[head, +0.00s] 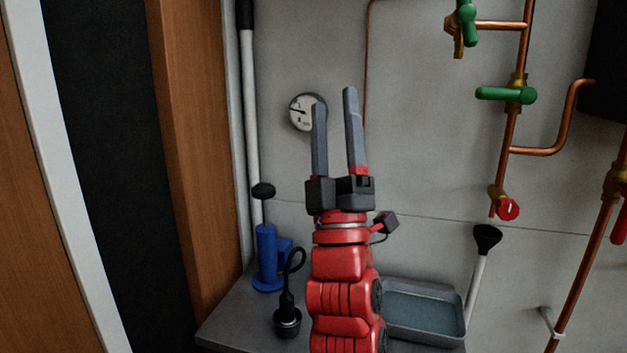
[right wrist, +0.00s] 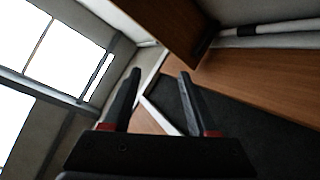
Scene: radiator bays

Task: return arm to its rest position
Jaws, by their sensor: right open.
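My right gripper (head: 335,105) is in the middle of the head view, at the end of my red arm. It points upward with its two grey fingers apart and nothing between them. It is raised in front of the grey wall, and its left finger overlaps the pressure gauge (head: 303,112). In the right wrist view the gripper's fingers (right wrist: 157,92) are also apart and empty, with wood panels and a bright window beyond. My left gripper is in neither view.
Copper pipes with green valve handles (head: 506,95) and a red knob (head: 508,209) run at the right. Below, a grey shelf (head: 246,318) holds a blue pump (head: 268,257), a black plug-like tool (head: 287,318) and a grey tray (head: 425,337). A wooden post (head: 190,150) stands left.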

